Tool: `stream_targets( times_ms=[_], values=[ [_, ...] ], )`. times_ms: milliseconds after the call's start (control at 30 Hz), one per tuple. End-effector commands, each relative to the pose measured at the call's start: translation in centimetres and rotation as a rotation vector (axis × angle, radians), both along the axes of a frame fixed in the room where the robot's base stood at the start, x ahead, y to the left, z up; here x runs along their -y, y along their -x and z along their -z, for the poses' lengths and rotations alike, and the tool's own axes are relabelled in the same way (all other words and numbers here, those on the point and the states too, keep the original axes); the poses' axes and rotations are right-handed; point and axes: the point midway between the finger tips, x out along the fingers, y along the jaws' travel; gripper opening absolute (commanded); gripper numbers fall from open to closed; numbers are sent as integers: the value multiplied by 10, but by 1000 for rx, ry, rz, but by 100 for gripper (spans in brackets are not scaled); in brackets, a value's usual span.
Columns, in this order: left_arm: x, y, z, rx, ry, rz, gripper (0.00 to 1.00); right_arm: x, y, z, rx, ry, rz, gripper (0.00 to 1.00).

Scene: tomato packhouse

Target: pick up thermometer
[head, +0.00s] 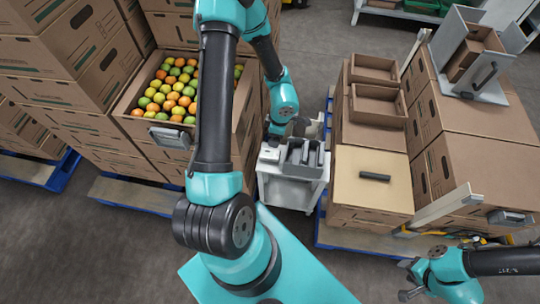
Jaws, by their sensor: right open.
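A short dark bar (375,176) lies flat on the tan top of a carton stack right of centre. It may be the thermometer, but it is too small to be sure. My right gripper (405,280) is open at the lower right, well apart from the bar and nearer to me. My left gripper (273,136) points down at the back edge of a small white cart (290,172). Its fingers are small and dark there, and I cannot tell their state or whether they hold anything.
Grey holders (302,155) stand on the cart. Empty open trays (377,105) and large cartons (490,170) stand at right. Bare floor (80,230) shows at lower left.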

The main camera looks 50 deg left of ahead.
Motion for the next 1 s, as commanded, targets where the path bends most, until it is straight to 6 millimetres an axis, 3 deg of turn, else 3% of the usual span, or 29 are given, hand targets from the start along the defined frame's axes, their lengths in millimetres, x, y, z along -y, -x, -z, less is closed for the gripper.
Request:
stream_targets(
  times_ms=[467,1000],
  values=[
    [-1,-1,2,-2,4,-27,87,0,0,0,0,0,0,43],
    [-8,5,72,-4,5,-24,87,0,0,0,0,0,0,43]
  ],
)
